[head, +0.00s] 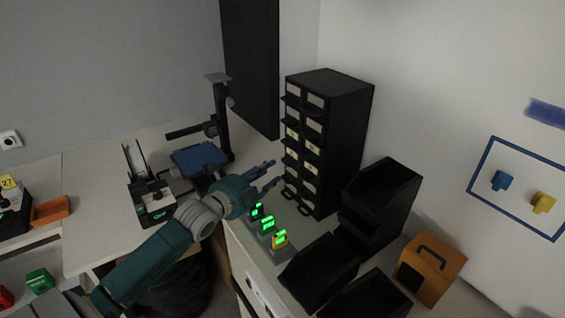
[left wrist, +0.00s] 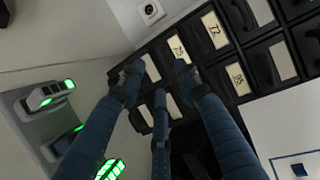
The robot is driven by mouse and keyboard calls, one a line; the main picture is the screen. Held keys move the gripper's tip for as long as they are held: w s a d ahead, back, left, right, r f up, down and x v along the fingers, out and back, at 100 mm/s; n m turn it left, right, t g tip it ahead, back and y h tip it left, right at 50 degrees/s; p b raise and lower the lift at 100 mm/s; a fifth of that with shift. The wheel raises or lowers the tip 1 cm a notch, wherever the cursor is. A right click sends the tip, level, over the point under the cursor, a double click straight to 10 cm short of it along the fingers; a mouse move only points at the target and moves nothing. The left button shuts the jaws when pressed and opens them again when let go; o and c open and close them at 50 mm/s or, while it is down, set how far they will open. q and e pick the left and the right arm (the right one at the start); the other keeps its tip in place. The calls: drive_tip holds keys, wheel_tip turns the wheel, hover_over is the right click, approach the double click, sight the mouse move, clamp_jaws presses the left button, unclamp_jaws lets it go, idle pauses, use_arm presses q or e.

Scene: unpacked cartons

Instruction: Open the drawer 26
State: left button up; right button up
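The black drawer cabinet (head: 343,140) stands on the worktop, with two columns of small drawers, black handles and pale labels. It also shows tilted and close in the left wrist view (left wrist: 240,82). The numbers are too small or blurred for me to tell surely which drawer is 26; one label (left wrist: 179,48) lies just beyond my fingers. My left gripper (head: 272,173) is in front of the cabinet's lower left side. In the left wrist view its blue fingers (left wrist: 158,84) are spread, with nothing seen between them. They overlap the drawer fronts; contact is unclear. My right gripper is out of view.
Small devices with green lit displays (head: 268,226) stand below my left gripper. Black open bins (head: 384,190) and an orange box (head: 430,268) are to the right. A stand with a blue plate (head: 200,158) is to the left.

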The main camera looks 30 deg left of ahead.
use_arm(q)
drive_tip(key=w+f+p, duration=0.1)
drive_tip(key=w, duration=0.6)
drive_tip(key=shift+w+f, duration=0.25)
drive_tip(key=shift+c, duration=0.7)
clamp_jaws()
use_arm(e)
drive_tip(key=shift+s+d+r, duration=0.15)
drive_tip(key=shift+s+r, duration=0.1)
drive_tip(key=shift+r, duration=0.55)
